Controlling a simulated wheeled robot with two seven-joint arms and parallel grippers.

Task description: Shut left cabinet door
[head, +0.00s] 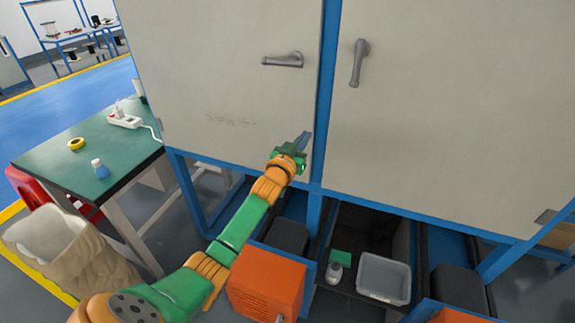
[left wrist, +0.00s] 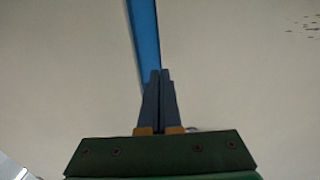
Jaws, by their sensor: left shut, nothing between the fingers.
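The left cabinet door (head: 215,75) is a pale grey panel in the blue frame (head: 323,100). It looks flush with the frame, though I cannot tell whether it is fully closed. Its grey handle (head: 283,60) lies horizontal. The right door (head: 430,110) has a handle (head: 359,63) that hangs near vertical. My left gripper (head: 303,141) is shut and empty, in front of the left door's lower right corner near the blue post. In the left wrist view its fingers (left wrist: 158,100) are together before the pale panel and a blue strip (left wrist: 145,35). My right gripper is not in view.
A green-topped table (head: 95,150) with a power strip (head: 124,119), yellow tape (head: 76,143) and a small bottle (head: 100,168) stands at left. Below the cabinet are an orange box (head: 265,285) and a grey bin (head: 384,277). A sack-like bin (head: 75,255) stands lower left.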

